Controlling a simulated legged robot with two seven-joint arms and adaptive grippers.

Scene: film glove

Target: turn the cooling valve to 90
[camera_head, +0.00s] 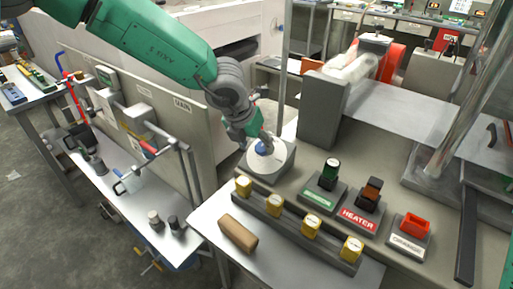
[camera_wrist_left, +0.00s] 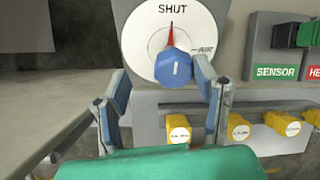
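The cooling valve is a round white dial (camera_head: 278,158) with a blue knob (camera_head: 263,148), on the panel near the middle of the head view. In the left wrist view the dial (camera_wrist_left: 143,33) reads SHUT at the top and AIR at the right. Its red pointer (camera_wrist_left: 171,33) points up at SHUT. My left gripper (camera_head: 256,138) is at the knob and hides part of it. In the wrist view its fingers (camera_wrist_left: 162,84) are spread on either side of the blue knob (camera_wrist_left: 174,68). The right finger is very near the knob; I cannot tell if it touches. My right gripper is not in view.
A row of yellow knobs (camera_head: 275,205) lies in front of the dial. A green SENSOR switch (camera_head: 328,178), a HEATER switch (camera_head: 370,195) and a red switch (camera_head: 415,228) stand to the right. A brown block (camera_head: 238,234) lies on the front ledge. A grey post (camera_head: 318,112) rises behind the dial.

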